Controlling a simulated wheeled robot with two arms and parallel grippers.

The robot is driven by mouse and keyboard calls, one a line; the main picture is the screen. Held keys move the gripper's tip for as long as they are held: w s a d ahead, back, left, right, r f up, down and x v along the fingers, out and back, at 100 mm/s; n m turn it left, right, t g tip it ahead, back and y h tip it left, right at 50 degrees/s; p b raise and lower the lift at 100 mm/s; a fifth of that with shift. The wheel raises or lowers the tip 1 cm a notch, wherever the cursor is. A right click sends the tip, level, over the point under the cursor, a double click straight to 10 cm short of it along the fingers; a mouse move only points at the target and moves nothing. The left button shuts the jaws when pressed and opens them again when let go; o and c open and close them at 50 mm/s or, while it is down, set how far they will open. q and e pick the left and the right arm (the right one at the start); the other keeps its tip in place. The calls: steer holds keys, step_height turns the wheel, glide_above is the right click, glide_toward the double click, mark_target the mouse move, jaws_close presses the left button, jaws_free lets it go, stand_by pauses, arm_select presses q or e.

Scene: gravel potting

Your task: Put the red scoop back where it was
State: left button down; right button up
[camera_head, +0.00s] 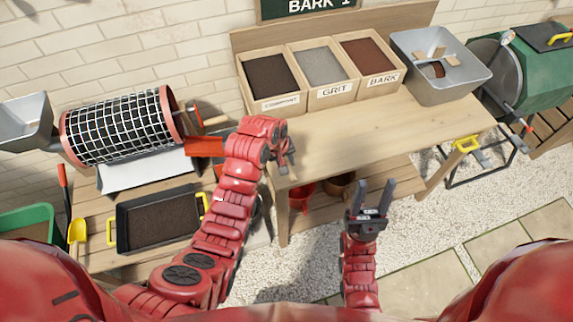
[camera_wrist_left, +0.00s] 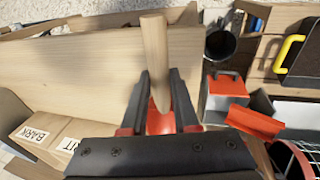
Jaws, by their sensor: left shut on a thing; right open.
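My left gripper (camera_head: 284,160) is at the left edge of the potting table, at the end of the red arm. In the left wrist view its jaws (camera_wrist_left: 159,85) are shut on the red scoop (camera_wrist_left: 160,119), across its pale wooden handle (camera_wrist_left: 154,45). Part of the red piece shows between the fingers; the rest of the scoop is hidden by the gripper. In the head view the arm hides most of it. My right gripper (camera_head: 377,192) is open and empty, low in front of the table.
The table (camera_head: 350,135) has bare wood in front of the COMPOST, GRIT (camera_head: 331,91) and BARK (camera_head: 383,79) bins and a grey tub (camera_head: 441,65). At left are a mesh drum (camera_head: 118,126), a black tray (camera_head: 155,218) and a yellow scoop (camera_head: 77,231). A red bucket (camera_head: 301,192) stands below.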

arm_select(q)
steer(key=shift+s+p+x, duration=0.2)
steer(key=shift+p+x, duration=0.75)
steer(key=shift+x, duration=0.3)
steer(key=shift+a+f, duration=0.2)
steer(key=shift+f, duration=0.35)
steer(key=shift+f, duration=0.15)
steer(key=c, duration=0.7)
jaws_free()
